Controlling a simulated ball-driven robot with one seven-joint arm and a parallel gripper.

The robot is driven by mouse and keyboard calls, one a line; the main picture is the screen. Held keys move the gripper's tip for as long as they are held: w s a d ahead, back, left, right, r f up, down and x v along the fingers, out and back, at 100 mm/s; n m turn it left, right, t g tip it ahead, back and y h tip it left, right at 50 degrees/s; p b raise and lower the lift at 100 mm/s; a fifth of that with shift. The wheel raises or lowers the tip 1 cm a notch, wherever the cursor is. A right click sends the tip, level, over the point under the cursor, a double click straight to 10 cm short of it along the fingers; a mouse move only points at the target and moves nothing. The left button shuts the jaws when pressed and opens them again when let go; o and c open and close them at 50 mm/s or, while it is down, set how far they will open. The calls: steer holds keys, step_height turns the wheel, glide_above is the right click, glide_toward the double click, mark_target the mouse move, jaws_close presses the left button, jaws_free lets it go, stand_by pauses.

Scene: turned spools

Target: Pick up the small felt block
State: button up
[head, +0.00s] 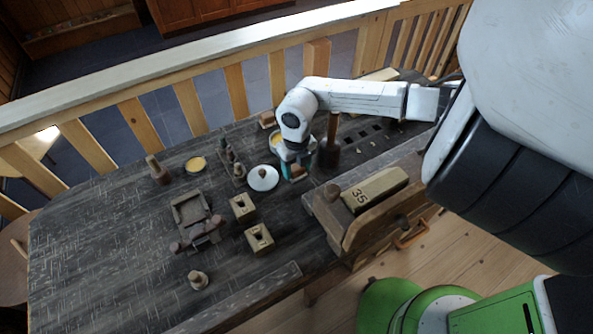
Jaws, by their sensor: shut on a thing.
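My gripper (297,168) points down over the dark workbench (120,240), near its middle. Its teal fingers are shut on a small brown block (297,172), which looks like the small felt block. The block is partly hidden by the fingers and too small to show its texture. I cannot tell whether it touches the bench or hangs just above it.
A round white lid (263,178) lies close left of my gripper, and a dark mallet (329,150) stands close right. Two holed wooden blocks (259,239) sit in front. A vise with a block marked 35 (375,190) is at right. The bench's left part is mostly clear.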

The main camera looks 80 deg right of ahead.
mark_target(297, 166)
steer(key=c, duration=0.4)
step_height(297, 166, up, 10)
steer(key=shift+b, duration=0.95)
steer(key=o, duration=0.4)
steer(key=c, duration=0.3)
